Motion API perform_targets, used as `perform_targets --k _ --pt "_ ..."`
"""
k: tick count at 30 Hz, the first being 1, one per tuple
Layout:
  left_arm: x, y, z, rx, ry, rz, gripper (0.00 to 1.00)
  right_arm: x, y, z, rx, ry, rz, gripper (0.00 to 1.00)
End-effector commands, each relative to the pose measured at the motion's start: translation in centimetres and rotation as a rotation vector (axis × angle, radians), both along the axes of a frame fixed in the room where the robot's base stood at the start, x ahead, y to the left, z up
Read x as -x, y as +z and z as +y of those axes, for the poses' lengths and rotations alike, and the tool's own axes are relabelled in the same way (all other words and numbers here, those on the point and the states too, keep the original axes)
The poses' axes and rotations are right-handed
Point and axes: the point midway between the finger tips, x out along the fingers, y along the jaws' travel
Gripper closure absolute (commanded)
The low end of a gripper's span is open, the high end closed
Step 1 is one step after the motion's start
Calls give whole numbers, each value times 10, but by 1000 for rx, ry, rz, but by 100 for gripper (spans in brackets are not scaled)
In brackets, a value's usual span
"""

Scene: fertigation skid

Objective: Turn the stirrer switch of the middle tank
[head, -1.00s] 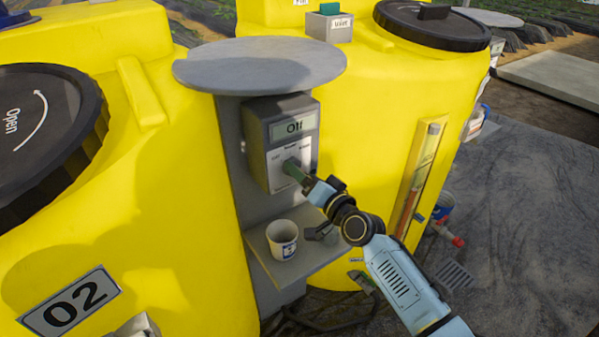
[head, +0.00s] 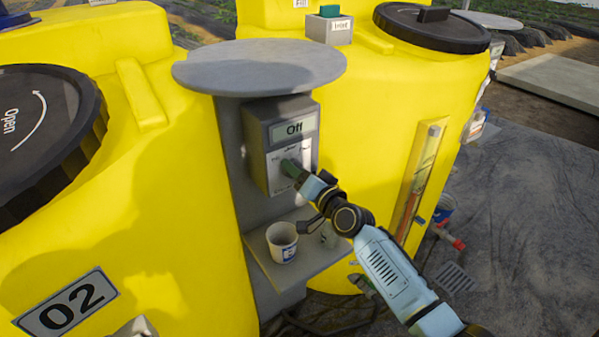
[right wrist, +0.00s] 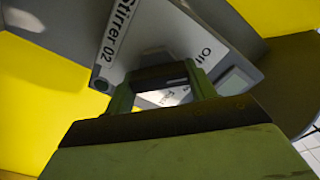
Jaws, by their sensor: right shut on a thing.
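My right gripper (head: 289,167), with green fingers, is at the front panel of the box and shut on the stirrer switch. The switch (right wrist: 160,75) shows as a dark bar between the fingertips in the right wrist view; the fingers hide it in the head view. The tank at left carries the plate "02" (head: 66,304). My left gripper is out of view.
A round grey cover (head: 258,67) juts out above the box. A white cup (head: 282,242) stands on a small shelf (head: 306,262) below my right gripper. A gauge tube (head: 417,186) runs down the right tank. The dark ground at right is mostly open.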

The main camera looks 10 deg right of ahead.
Motion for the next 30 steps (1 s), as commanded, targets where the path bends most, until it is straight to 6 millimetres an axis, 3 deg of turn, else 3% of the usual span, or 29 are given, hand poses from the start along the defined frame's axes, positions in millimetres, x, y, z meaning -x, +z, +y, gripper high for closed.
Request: perform_targets --k 11,30 --pt "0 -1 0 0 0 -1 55 0 -1 -1 -94 -1 38 67" --pt "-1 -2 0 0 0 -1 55 -1 -3 -2 -623 -1 253 67"
